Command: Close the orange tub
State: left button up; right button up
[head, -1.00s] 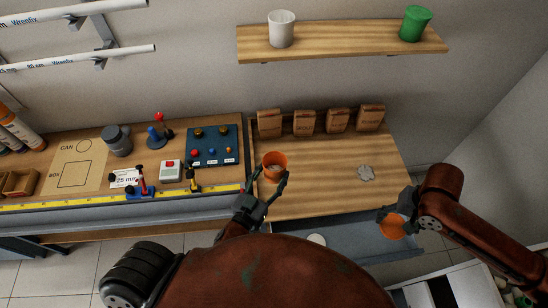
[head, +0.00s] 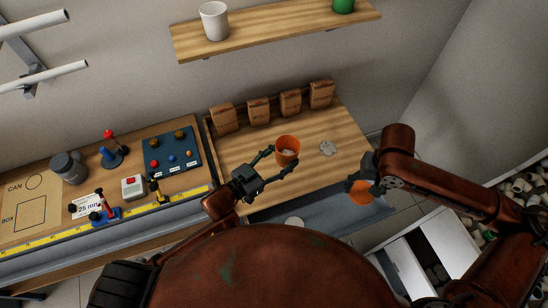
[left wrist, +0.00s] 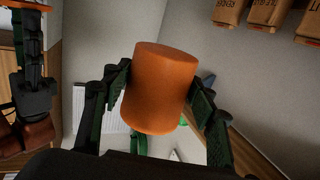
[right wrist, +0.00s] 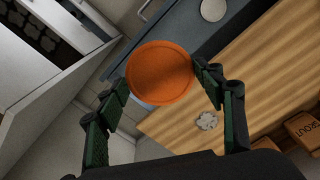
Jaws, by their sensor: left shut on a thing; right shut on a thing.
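The orange tub (head: 287,146) is upright and open at the top, with something pale inside. My left gripper (head: 283,160) is shut on its sides, and the left wrist view shows the tub (left wrist: 160,88) between the fingers. The round orange lid (head: 361,194) is apart from the tub, to its right and nearer me. My right gripper (head: 363,184) is shut on the lid's edge. The right wrist view shows the lid's flat face (right wrist: 160,72) between the fingers. Whether the tub touches the bench is hard to tell.
Several brown packets (head: 290,103) stand along the back of the wooden bench (head: 255,190). A pale flower-shaped piece (head: 328,148) lies on the bench right of the tub. An open grey drawer (head: 340,217) lies below the lid. A shelf (head: 275,33) is above.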

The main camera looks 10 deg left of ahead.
jog(key=shift+a, duration=0.1)
dwell(0.3)
jog(key=w+a+r+n, duration=0.3)
jog(key=w+a+n, duration=0.1)
jog(key=a+n, duration=0.2)
notch_tip(320, 180, up, 13)
jog(key=n, duration=1.8)
send_over(289, 138)
jog(key=s, duration=0.3)
jog(key=shift+s+d, duration=0.15)
jog(key=shift+f, duration=0.2)
jog(key=shift+f, duration=1.85)
jog(key=shift+f, duration=0.1)
jog(key=shift+f, duration=0.8)
